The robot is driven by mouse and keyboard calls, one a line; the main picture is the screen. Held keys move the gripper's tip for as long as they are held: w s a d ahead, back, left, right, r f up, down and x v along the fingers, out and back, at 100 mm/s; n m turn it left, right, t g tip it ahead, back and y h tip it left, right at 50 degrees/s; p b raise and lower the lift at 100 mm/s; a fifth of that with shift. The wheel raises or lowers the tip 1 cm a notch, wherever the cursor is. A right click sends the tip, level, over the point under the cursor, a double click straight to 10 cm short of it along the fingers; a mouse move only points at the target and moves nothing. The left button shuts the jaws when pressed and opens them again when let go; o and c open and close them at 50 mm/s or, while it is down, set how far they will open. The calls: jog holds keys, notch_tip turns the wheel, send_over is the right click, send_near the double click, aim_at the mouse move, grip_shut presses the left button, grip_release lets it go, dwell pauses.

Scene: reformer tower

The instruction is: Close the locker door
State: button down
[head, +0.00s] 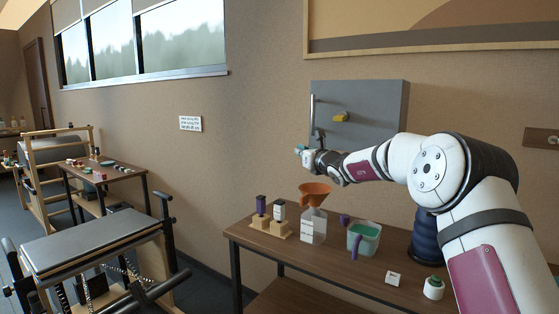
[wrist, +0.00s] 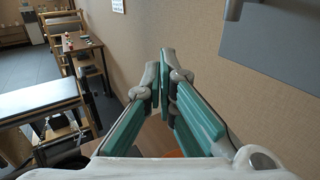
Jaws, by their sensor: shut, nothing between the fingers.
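The grey locker (head: 375,98) is mounted on the wall above the wooden table in the head view. Its front carries a pale vertical handle (head: 312,112) at the left edge and a yellow piece (head: 341,117) near the middle. My arm hides its lower right part. I cannot tell from this angle how far the door stands open. In the wrist view a grey part of the locker (wrist: 285,40) shows at the upper right. My gripper (head: 299,149) is just below and left of the handle in the picture. Its teal fingers (wrist: 160,75) are shut and empty.
A reformer bench (head: 90,240) stands left.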

jog(key=s+a, duration=0.5)
jog(key=s, duration=0.2)
jog(key=shift+s+a+b, duration=0.25)
jog(key=shift+s+b, duration=0.1)
